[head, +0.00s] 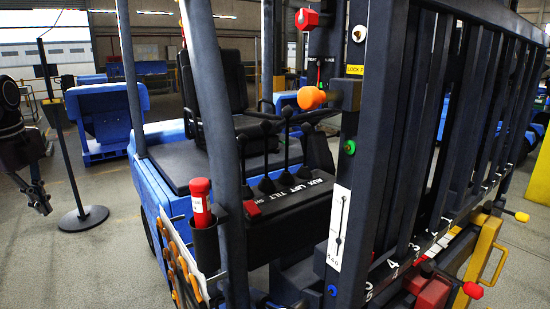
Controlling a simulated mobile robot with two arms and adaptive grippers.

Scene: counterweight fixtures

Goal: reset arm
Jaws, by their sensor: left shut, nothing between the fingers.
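A blue forklift with a dark mast (378,130) and a barred carriage fills the middle and right. Black levers (286,150) rise from a console (300,205) lettered AUX, LIFT and TILT. An orange knob (311,98) sits on the mast beside a yellow LOCK label (354,70); a red knob (306,19) is above it. A white scale plate (338,228) is on the lower mast. My left gripper (42,207) hangs at the far left, shut and empty, well apart from the forklift. My right gripper is out of view. Which part is the task's arm, I cannot tell.
A black post on a round base (83,217) stands between my left gripper and the forklift. A red cylinder (201,202) sits in a holder on the forklift's near side. A blue machine (108,118) stands behind. The floor at lower left is clear.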

